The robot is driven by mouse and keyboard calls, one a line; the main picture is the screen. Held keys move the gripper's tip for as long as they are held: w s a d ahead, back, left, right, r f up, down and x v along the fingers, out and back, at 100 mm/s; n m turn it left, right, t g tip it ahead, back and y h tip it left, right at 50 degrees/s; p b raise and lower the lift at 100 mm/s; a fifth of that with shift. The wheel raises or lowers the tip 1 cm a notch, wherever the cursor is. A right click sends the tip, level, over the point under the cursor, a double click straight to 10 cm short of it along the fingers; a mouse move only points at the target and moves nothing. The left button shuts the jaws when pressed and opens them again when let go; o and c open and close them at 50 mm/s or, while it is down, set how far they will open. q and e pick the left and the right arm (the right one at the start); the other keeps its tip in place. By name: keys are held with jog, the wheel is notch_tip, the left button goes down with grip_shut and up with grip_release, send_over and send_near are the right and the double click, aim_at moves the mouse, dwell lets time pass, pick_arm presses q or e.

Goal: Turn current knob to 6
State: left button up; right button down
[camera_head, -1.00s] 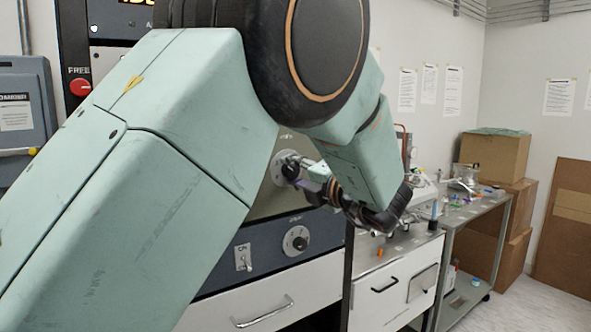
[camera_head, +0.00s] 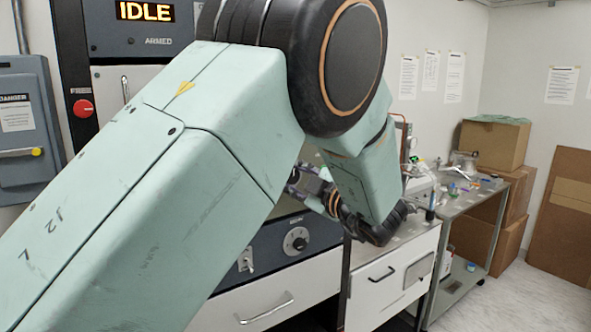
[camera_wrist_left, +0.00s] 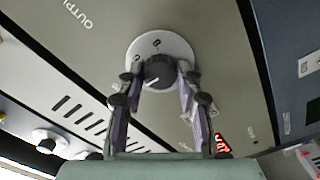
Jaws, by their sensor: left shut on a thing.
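A dark round knob (camera_wrist_left: 158,73) on a pale dial plate (camera_wrist_left: 176,44) is set in a grey-beige panel, shown in the left wrist view. Numerals are printed around the plate, but the knob's exact setting is too small to read. My left gripper (camera_wrist_left: 160,76) has one finger on each side of the knob and is shut on it. In the head view my left gripper (camera_head: 313,190) is partly behind my own arm, which hides this knob. My right gripper is out of view.
A second knob (camera_head: 296,240) and a toggle switch (camera_head: 246,259) sit on the dark lower panel, above a white drawer (camera_head: 270,305). An "IDLE" display (camera_head: 145,11) and a red button (camera_head: 83,108) are at upper left. A cluttered bench (camera_head: 462,205) stands right.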

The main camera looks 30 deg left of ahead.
pick_arm(q)
jog(key=shift+m, duration=0.9)
jog(key=m, duration=0.2)
jog(key=shift+m+p, duration=0.3)
jog(key=shift+m, duration=0.1)
jog(key=m, duration=0.6)
jog(key=shift+m, duration=0.3)
jog(key=shift+f, duration=0.1)
jog(key=o, duration=1.2)
jog(key=shift+c, duration=0.2)
